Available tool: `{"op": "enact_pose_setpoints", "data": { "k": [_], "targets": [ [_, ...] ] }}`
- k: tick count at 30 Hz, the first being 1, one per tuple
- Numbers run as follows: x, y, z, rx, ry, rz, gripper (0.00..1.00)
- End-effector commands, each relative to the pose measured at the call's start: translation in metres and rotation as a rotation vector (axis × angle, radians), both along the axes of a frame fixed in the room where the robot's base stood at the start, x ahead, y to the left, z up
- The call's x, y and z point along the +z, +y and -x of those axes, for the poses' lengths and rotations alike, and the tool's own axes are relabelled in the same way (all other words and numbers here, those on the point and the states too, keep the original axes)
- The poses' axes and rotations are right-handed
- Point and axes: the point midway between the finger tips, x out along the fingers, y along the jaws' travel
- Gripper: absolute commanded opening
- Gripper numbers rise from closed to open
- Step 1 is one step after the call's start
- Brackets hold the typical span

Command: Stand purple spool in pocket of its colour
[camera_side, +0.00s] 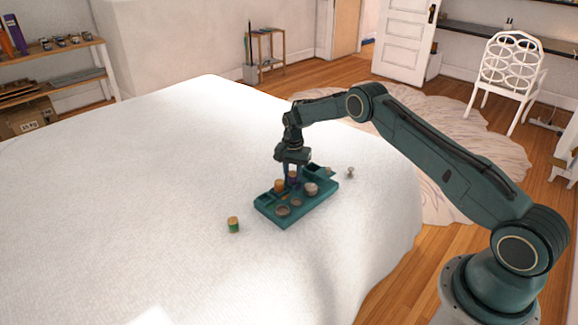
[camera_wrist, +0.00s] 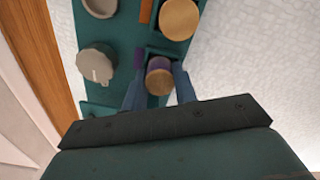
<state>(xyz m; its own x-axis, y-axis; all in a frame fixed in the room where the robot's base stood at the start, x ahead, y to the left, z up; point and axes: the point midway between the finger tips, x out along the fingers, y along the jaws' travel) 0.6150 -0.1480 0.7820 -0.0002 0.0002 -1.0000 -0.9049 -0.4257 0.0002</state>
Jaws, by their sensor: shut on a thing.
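The purple spool (camera_wrist: 159,82), with a light wooden top, is upright between the two fingers of my gripper (camera_wrist: 159,75), which is shut on it. In the side view the purple spool (camera_side: 293,174) shows between the fingers of my gripper (camera_side: 291,179), over the teal tray (camera_side: 295,217). In the wrist view a purple patch (camera_wrist: 140,58) on the tray lies just left of the spool. The spool is at or over the pocket beside this patch; its lower end is hidden, so I cannot tell whether it touches the bottom.
An orange spool (camera_side: 280,186) stands in the tray beside the held one. Grey round pieces (camera_side: 311,189) sit along the tray's other side. A green spool (camera_side: 233,225) stands on the white bed, left of the tray. A small pale object (camera_side: 350,173) lies to the right.

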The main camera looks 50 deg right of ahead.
Motion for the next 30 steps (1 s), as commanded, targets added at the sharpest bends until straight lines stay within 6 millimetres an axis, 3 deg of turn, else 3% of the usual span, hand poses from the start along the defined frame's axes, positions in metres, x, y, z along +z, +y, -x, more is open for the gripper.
{"op": "enact_pose_setpoints", "data": {
  "k": [27, 28, 30],
  "targets": [
    [-0.016, 0.0, 0.001, 0.0, 0.001, 0.0, 0.07],
    [-0.016, 0.0, 0.001, 0.0, 0.001, 0.0, 0.34],
    [-0.016, 0.0, 0.002, 0.0, 0.003, -0.001, 0.48]
  ]
}}
